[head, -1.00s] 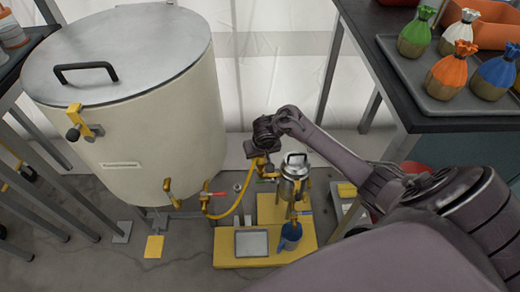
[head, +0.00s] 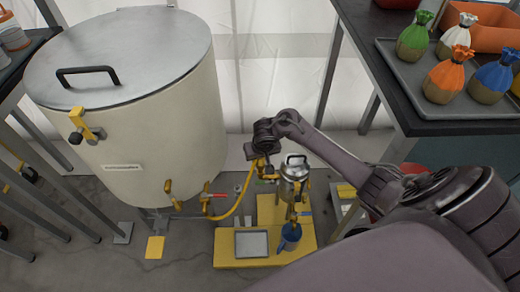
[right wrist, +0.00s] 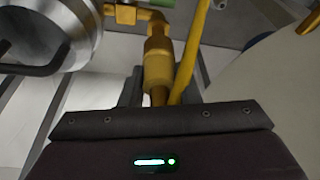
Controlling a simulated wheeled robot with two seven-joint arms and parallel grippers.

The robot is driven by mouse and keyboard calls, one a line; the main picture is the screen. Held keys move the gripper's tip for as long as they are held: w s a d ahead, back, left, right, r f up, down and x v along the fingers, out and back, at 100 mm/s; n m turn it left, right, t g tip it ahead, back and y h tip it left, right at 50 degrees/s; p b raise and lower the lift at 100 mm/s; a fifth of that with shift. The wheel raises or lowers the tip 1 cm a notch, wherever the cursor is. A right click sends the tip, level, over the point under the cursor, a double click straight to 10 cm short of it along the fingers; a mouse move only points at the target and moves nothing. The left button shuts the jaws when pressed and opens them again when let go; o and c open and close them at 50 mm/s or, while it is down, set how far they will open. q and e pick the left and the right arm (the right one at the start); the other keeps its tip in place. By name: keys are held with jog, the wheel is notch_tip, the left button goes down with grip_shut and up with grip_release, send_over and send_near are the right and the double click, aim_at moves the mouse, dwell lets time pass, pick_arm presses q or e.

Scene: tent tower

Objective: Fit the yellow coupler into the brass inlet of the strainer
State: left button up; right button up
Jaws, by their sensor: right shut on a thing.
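The strainer (head: 294,170) is a shiny metal canister with a black handle, standing over a yellow base; its side also shows at upper left in the right wrist view (right wrist: 75,30). Its brass inlet (right wrist: 150,18) runs out sideways and bends at an elbow. The yellow coupler (right wrist: 157,72) is directly in line with the elbow, and they look touching; I cannot tell how deeply it is seated. My right gripper (head: 262,160) is shut on the coupler, beside the strainer. The yellow hose (head: 232,208) curves up to the gripper from the tank. My left gripper is not in view.
A large cream tank (head: 135,110) with brass taps stands at left. A grey tray (head: 252,243) and a blue jug (head: 290,236) are on the yellow base (head: 235,262). A dark table (head: 385,25) with a tray of tied sacks is at right.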

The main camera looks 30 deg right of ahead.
aim_at(260, 163)
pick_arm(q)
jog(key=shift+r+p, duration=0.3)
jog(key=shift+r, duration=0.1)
